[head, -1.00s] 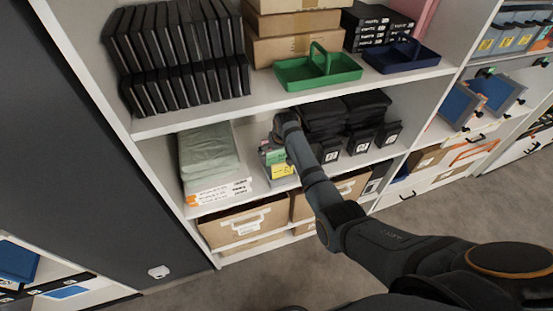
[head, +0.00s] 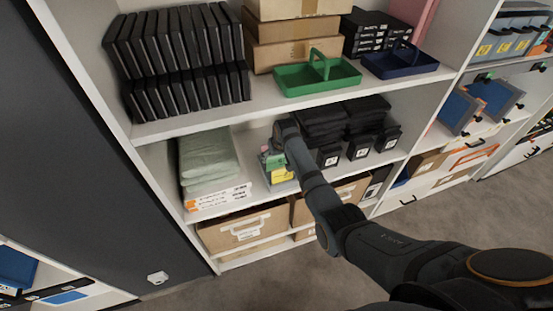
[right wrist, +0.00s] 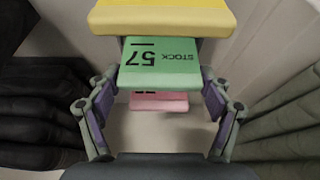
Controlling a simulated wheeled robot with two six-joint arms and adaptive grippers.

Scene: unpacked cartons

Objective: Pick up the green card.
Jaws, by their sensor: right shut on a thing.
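The green card (right wrist: 160,62), marked "STOCK 57", lies between the two fingers of my right gripper (right wrist: 160,92) in the right wrist view. The right gripper is shut on it. A yellow card (right wrist: 160,20) is at the top of that view, and a pink card (right wrist: 158,101) shows beyond the green one. In the head view, the right gripper (head: 271,158) is at the middle shelf, largely hidden by its own wrist. The yellow card (head: 283,174) shows just below it. My left gripper is not in view.
On the middle shelf, folded grey-green cloths (head: 207,157) lie to the left and black folded items (head: 325,118) to the right. The shelf above holds a green caddy (head: 300,83) and black binders (head: 165,45). Cardboard boxes (head: 240,229) stand below.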

